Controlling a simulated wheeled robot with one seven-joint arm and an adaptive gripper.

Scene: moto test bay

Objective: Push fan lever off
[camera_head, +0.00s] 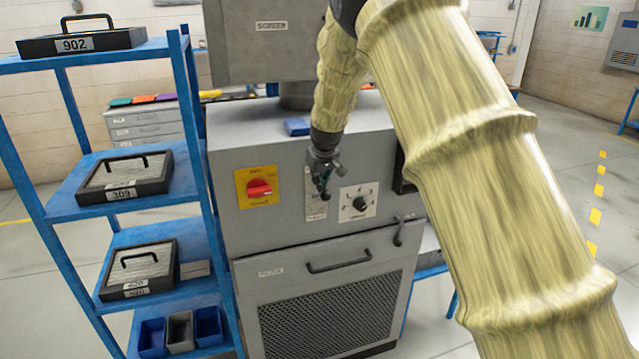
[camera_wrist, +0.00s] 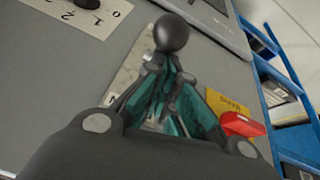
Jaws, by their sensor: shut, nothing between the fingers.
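The fan lever shows in the wrist view as a black ball knob (camera_wrist: 172,33) just beyond my fingertips, in front of a pale plate (camera_wrist: 127,72) on the grey cabinet. My gripper (camera_wrist: 165,72) is shut with nothing between its teal-padded fingers. Its tips point toward the knob and overlap the stem. I cannot tell whether they touch. In the head view, my gripper (camera_head: 322,180) is in front of the lever plate (camera_head: 315,211), between the red switch and the dial, and hides most of the lever. The lever's exact position is unclear.
A red rotary switch (camera_head: 259,189) on a yellow plate is left of the gripper. A numbered black dial (camera_head: 359,203) is close on its right. A door handle (camera_head: 339,262) is below. A blue shelf rack (camera_head: 92,219) with several cases stands left. Open floor lies right.

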